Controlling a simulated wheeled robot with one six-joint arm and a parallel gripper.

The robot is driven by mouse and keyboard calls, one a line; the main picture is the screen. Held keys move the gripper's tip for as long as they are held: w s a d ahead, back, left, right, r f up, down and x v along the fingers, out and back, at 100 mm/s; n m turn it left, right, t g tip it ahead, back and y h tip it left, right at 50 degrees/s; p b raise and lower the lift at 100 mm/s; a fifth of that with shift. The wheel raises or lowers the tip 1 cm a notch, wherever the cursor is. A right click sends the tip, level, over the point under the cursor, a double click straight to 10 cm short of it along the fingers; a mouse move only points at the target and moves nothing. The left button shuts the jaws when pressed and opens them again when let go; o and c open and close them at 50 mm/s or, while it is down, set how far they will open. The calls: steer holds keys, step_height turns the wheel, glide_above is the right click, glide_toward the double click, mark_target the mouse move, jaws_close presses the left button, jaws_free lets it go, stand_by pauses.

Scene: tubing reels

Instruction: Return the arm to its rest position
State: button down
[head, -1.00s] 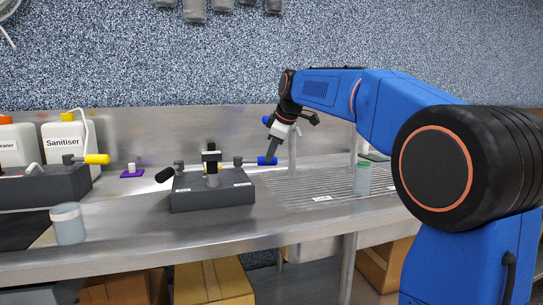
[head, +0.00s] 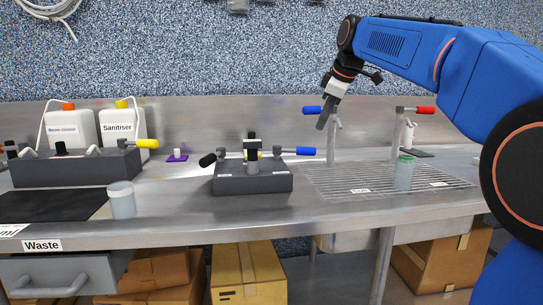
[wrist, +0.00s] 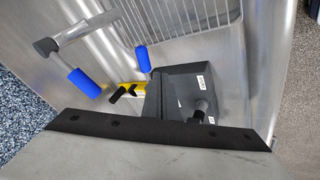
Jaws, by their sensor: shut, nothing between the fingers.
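My gripper (head: 322,122) is shut and empty in the head view. It hangs from my blue arm above the counter, in front of the blue-handled tap and left of the red-handled tap. In the wrist view the dark edge of my gripper (wrist: 160,130) crosses the lower part of the picture. Below it in that view lies the dark valve block (wrist: 180,85) with a blue handle (wrist: 143,58). The gripper stands apart from the block.
The valve block (head: 252,181) with black and blue handles stands mid-counter. A drip grate (head: 330,181) with a green-lidded jar (head: 404,173) lies to its right. Another jar (head: 122,200), a dark manifold (head: 75,168) and the Sanitiser bottle (head: 122,129) are left. Space above the counter is open.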

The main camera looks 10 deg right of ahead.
steer(key=s+d+f+m+g+h, duration=0.1)
steer(key=s+f+m, duration=1.1)
steer(key=s+f, duration=2.6)
steer(key=shift+s+g+h, duration=0.2)
steer(key=shift+g+h, duration=0.1)
steer(key=shift+h, duration=0.1)
